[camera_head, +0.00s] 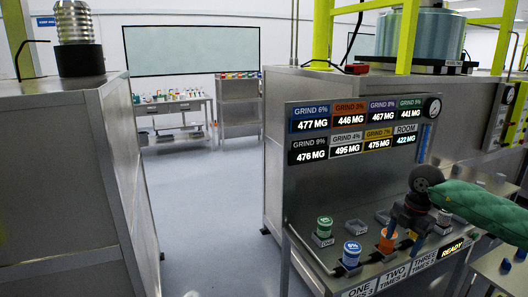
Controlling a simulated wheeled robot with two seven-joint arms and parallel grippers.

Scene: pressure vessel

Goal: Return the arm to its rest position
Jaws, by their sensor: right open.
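My right arm (482,207), in a green sleeve, comes in from the right. My left gripper is not in view.
A display panel (360,133) with lit MG readings stands behind the bench. A lit READY sign (453,247) is at the bench's right. Small empty holders (356,227) sit on the bench. A metal cabinet (60,190) stands left; the floor (205,215) between is clear.

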